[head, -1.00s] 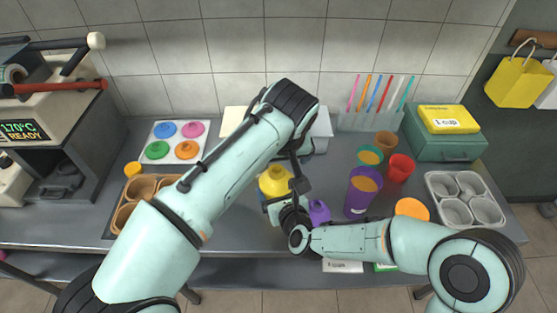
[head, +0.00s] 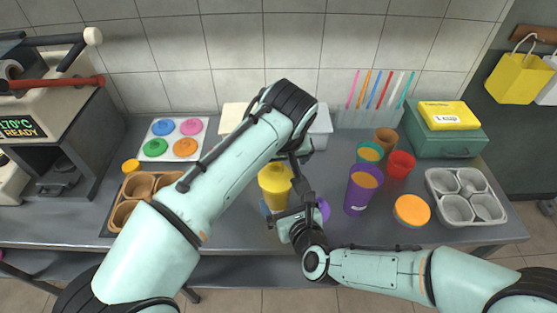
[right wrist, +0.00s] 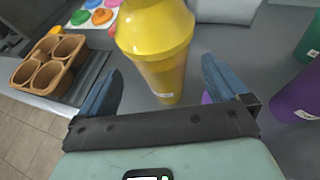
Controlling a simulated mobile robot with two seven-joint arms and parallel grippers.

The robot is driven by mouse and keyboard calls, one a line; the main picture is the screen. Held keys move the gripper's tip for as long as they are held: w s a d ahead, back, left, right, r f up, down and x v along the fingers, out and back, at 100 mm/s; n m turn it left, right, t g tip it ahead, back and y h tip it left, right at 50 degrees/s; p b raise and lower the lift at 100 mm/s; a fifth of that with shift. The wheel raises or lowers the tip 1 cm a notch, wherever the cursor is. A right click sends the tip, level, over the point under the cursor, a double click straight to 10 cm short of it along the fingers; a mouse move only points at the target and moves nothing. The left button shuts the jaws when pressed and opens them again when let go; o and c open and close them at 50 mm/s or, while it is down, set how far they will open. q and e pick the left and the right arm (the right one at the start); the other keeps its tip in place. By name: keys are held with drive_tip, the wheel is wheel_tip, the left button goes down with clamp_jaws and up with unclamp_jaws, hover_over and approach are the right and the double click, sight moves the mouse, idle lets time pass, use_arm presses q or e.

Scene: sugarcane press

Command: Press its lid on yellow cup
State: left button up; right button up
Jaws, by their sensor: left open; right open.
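The yellow cup (head: 272,190) stands upright on the counter, partly covered by my arms. In the right wrist view, a yellow domed lid (right wrist: 155,28) sits on top of the yellow cup (right wrist: 163,78); whether it is fully seated I cannot tell. My right gripper (head: 284,216) is open, low at the cup's near side. In the right wrist view its blue fingers (right wrist: 160,85) are spread to either side of the cup, with gaps. My left gripper (head: 299,184) is open, pointing down just right of the cup's upper part.
A brown muffin tray (head: 127,208) and a board of coloured lids (head: 174,139) lie left. A purple thing (head: 323,209) is close beside my grippers.

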drive_tip(key=v, duration=0.6)
drive_tip(key=shift+s, duration=0.15)
idle(0.4)
